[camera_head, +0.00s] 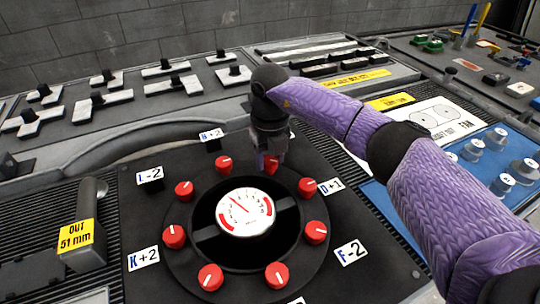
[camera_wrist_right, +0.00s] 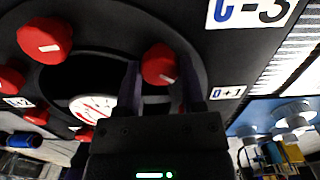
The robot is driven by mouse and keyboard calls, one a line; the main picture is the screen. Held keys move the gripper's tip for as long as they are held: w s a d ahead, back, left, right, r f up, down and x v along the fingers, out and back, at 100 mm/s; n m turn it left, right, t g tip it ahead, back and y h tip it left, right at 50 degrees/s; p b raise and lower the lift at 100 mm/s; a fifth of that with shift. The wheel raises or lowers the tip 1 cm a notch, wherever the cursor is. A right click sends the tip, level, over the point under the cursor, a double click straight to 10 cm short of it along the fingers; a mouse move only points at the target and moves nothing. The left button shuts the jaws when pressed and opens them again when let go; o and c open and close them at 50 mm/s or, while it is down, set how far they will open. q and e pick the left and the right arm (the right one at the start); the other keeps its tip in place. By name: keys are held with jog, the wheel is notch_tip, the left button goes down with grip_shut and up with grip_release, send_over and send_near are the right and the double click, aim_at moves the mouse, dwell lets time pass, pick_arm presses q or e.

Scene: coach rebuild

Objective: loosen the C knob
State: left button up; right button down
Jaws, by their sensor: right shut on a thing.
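The C knob (camera_head: 272,164) is a small red knob at the back right of a ring of red knobs around a white dial (camera_head: 245,212). My right gripper (camera_head: 271,158) points down over it and is shut on it. The right wrist view shows the red knob (camera_wrist_right: 160,64) between the two dark fingers, with its white line visible. The C -3 label (camera_wrist_right: 250,9) lies beside it in that view; in the head view the gripper mostly hides this label. My left gripper is in neither view.
Other red knobs stand close on both sides, one (camera_head: 307,187) by the D +1 label (camera_head: 331,186) and one (camera_head: 224,165) by the B +2 label (camera_head: 211,134). A grey lever (camera_head: 90,222) stands at left. A blue tray (camera_head: 468,176) with grey knobs lies at right.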

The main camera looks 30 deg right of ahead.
jog(key=n+p, duration=0.1)
jog(key=n, duration=0.2)
jog(key=shift+n, duration=0.4)
jog(key=n, duration=0.3)
jog(key=shift+n, duration=0.4)
jog(key=n, duration=0.2)
jog(key=shift+n, duration=0.3)
jog(key=n, duration=0.6)
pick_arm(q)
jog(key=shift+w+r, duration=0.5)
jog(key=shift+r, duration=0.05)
pick_arm(e)
jog(key=shift+n, duration=0.6)
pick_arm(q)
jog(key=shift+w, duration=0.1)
